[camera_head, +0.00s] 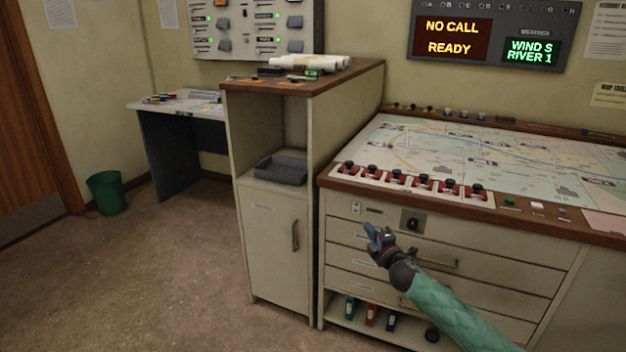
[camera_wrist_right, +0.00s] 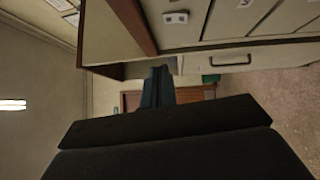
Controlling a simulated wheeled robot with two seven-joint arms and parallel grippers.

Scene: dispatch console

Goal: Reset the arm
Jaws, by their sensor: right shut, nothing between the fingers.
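My right gripper (camera_head: 374,234) is shut and empty, on a green-sleeved arm that comes in from the lower right in the head view. It is in front of the drawer fronts of the map console (camera_head: 450,278), near a small white switch plate (camera_head: 356,208). I cannot tell whether it touches the console. In the right wrist view the dark gripper body fills the lower part, with its fingers (camera_wrist_right: 158,88) close together. A white switch plate (camera_wrist_right: 176,17) shows there at the top. My left gripper is not in view.
A row of red-based levers (camera_head: 410,184) lines the console's front edge. A tall cabinet (camera_head: 275,235) with a grey tray (camera_head: 281,168) stands to the left. A side desk (camera_head: 178,106) and green bin (camera_head: 107,191) stand farther back. The floor at the lower left is clear.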

